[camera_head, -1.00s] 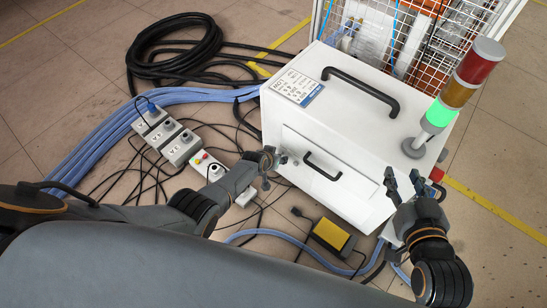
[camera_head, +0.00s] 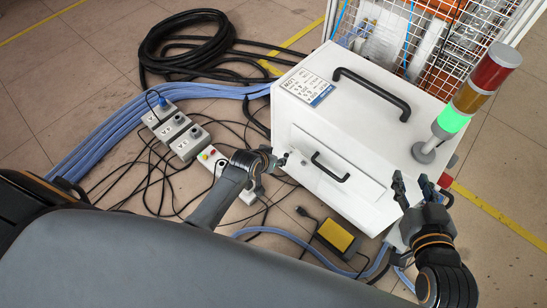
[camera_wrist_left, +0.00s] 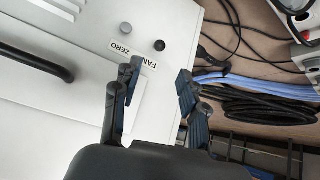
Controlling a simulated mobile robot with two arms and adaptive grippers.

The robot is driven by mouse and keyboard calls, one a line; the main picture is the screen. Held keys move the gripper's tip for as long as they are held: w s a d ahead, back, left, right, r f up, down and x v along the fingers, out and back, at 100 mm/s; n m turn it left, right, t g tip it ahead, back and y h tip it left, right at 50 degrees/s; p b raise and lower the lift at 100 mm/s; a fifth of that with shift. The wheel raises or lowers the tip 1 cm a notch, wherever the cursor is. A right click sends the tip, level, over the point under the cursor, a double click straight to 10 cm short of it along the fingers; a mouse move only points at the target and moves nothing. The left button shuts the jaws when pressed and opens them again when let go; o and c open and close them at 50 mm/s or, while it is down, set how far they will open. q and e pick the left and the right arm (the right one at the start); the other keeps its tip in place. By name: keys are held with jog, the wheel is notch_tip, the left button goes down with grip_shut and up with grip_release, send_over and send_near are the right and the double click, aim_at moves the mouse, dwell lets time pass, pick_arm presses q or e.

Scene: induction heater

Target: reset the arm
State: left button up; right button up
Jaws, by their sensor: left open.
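My left gripper (camera_head: 280,165) is in front of the left side of the white heater cabinet (camera_head: 375,115), by its front drawer panel. In the left wrist view my left gripper (camera_wrist_left: 158,82) has its two fingers apart with nothing between them. My right gripper (camera_head: 422,186) stands at the cabinet's right front corner, fingers pointing up and apart, with nothing seen between them. Whether either gripper touches the cabinet is not clear. My left forearm shows in the head view; its upper part is hidden behind my body.
A signal tower (camera_head: 472,92) glows green on the cabinet. A black top handle (camera_head: 372,86) and drawer handle (camera_head: 330,168) stick out. Grey control boxes (camera_head: 172,126), blue hoses (camera_head: 110,135), loose cables and a yellow pedal (camera_head: 335,236) lie on the floor to the left and front.

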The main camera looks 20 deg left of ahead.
pick_arm(q)
jog(key=shift+s+r, duration=0.4)
dwell(0.3)
